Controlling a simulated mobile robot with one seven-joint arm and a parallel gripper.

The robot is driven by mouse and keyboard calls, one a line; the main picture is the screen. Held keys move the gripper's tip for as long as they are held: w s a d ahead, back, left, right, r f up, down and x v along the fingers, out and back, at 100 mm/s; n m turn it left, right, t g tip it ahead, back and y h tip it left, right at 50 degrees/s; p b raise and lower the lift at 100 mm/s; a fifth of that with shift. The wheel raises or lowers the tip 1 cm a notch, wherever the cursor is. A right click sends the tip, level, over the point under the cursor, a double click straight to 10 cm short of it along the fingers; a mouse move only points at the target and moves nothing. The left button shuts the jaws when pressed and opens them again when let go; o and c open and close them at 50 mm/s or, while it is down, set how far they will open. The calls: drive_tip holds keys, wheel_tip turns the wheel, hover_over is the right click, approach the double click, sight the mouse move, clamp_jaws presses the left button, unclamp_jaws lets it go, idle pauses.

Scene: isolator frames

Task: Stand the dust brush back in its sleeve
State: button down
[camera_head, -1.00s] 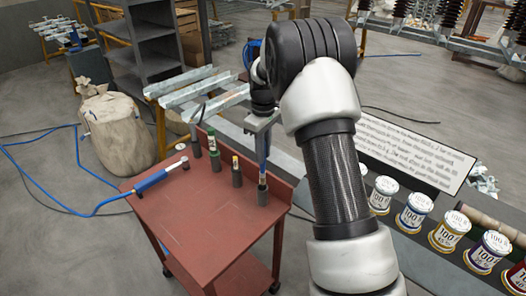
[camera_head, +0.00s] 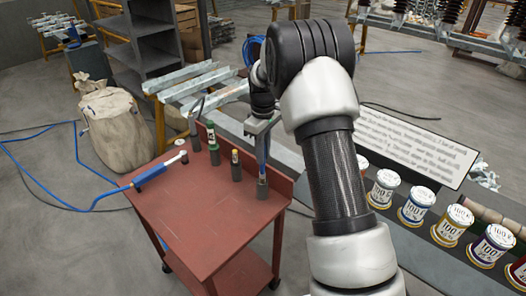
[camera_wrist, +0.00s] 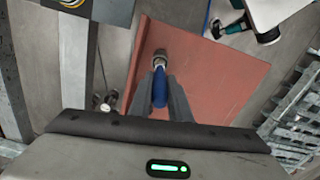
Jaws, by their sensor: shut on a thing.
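The dust brush shows as a slim blue handle (camera_head: 263,157) upright below my gripper (camera_head: 262,146). In the wrist view the blue handle (camera_wrist: 159,90) lies between the two fingers of my gripper (camera_wrist: 160,78), which is shut on it. A dark grey sleeve (camera_head: 262,189) stands at the right back of the red trolley top (camera_head: 205,222), directly below the handle. The brush's lower end meets the sleeve's mouth; how deep it sits, I cannot tell. The bristles are not visible. The sleeve's rim shows just beyond the fingertips in the wrist view (camera_wrist: 159,59).
Several other dark sleeves stand along the trolley's back edge, with a hooked tool (camera_head: 196,118), a green item (camera_head: 211,133) and a yellow-topped item (camera_head: 235,156). A blue air tool (camera_head: 151,175) with a hose lies at the left edge. The trolley's front is clear.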

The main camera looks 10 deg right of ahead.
sight(263, 173)
drive_tip(key=shift+f+b, duration=1.9)
drive_tip(key=shift+f, duration=1.55)
drive_tip(key=c, duration=1.6)
unclamp_jaws()
drive_tip(key=shift+o, duration=0.2)
drive_tip(key=shift+r, duration=0.1)
wheel_tip(263, 173, up, 17)
drive_tip(key=shift+r+p, duration=0.15)
drive_tip(key=shift+p, duration=0.5)
